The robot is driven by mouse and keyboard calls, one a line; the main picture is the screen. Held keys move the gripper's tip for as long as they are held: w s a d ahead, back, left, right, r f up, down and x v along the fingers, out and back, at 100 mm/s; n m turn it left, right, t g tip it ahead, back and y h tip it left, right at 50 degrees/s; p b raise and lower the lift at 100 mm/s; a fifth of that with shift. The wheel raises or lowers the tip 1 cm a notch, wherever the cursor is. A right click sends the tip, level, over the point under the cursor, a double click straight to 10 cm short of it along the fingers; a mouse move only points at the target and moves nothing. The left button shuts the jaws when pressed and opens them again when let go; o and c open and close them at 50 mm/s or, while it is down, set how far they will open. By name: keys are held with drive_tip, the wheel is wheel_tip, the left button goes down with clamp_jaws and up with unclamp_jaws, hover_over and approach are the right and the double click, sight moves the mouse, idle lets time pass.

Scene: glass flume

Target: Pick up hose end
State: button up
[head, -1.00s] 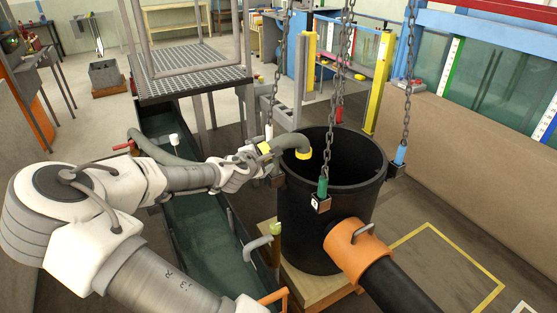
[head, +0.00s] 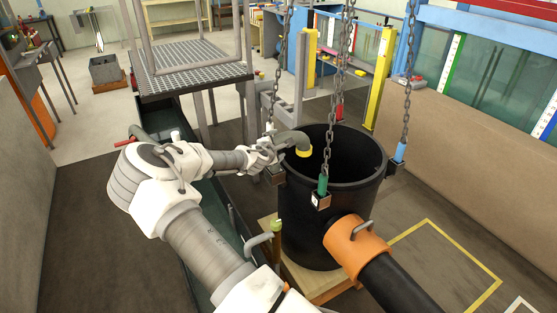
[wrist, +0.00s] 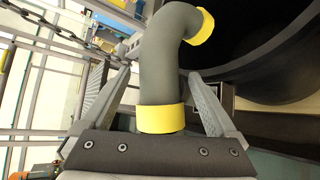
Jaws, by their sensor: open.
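The hose end is a grey bent pipe (head: 290,138) with a yellow tip (head: 304,152), hooked over the left rim of the black tub (head: 330,225). In the wrist view the bent pipe (wrist: 165,70) rises from a lower yellow collar (wrist: 161,119) to a yellow tip (wrist: 202,27) over the dark tub opening. My gripper (wrist: 159,75) is open, with one finger on each side of the pipe. A clear gap shows at the right finger. In the head view my gripper (head: 275,147) is at the tub's left rim and hides the lower collar.
Chains (head: 347,45) hang around the tub and attach near its rim. A black pipe with an orange collar (head: 357,247) joins the tub's front. A perforated metal platform (head: 190,72) stands behind my arm, and a long green trough (head: 228,228) runs beneath it.

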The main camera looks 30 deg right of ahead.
drive_tip(key=shift+p+x, duration=0.35)
drive_tip(key=shift+x, duration=1.75)
drive_tip(key=shift+s, duration=0.1)
clamp_jaws()
drive_tip(key=shift+r, duration=0.1)
